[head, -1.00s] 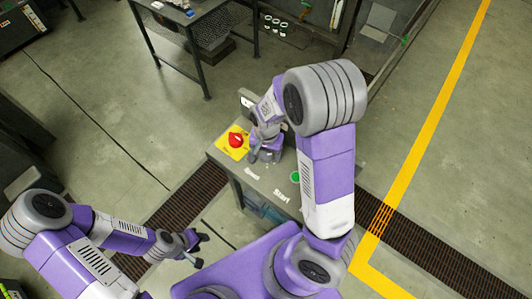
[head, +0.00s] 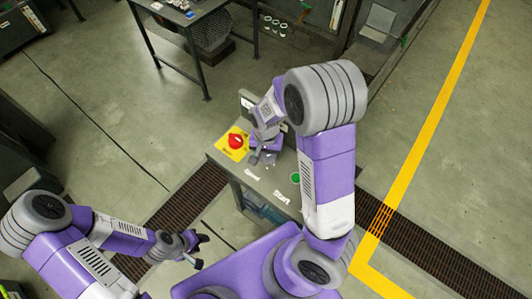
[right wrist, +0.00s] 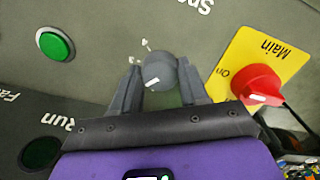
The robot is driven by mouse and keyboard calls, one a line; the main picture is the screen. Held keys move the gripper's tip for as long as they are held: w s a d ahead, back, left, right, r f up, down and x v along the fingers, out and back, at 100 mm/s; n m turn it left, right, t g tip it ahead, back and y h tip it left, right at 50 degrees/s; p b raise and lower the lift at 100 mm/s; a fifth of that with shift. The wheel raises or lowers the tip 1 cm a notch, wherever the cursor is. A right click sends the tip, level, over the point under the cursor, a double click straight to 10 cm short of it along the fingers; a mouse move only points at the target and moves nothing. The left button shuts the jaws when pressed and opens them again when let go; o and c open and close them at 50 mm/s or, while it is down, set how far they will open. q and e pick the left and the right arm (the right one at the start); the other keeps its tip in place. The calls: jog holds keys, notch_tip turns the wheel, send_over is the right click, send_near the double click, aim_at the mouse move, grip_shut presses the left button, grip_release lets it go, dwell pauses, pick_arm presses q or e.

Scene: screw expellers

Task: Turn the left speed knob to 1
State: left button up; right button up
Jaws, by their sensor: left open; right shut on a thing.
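The grey round speed knob (right wrist: 159,70) with a white pointer mark sits on the panel in the right wrist view. The mark points to the lower left in that picture. Small white figures are printed beside the knob, too small to read surely. My right gripper (right wrist: 158,82) is shut on the knob, one finger on each side. In the head view my right gripper (head: 261,157) is at the top of the control box (head: 232,168) and hides the knob. My left gripper (head: 199,250) is open and empty, apart from the box at lower left.
A red main switch (head: 236,141) on a yellow plate (right wrist: 239,67) is close beside the right gripper. A bright green button (right wrist: 55,44) and a dark green button (right wrist: 42,152) are on the panel. A metal table (head: 184,20) stands behind; open floor lies around.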

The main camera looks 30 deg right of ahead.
aim_at(266, 156)
jog(key=n, duration=0.3)
jog(key=shift+n, duration=2.6)
jog(key=o, duration=1.1)
jog(key=shift+c, duration=0.2)
jog(key=shift+r, duration=0.1)
notch_tip(266, 156, up, 8)
jog(key=shift+f+p, duration=0.25)
jog(key=shift+p, duration=0.1)
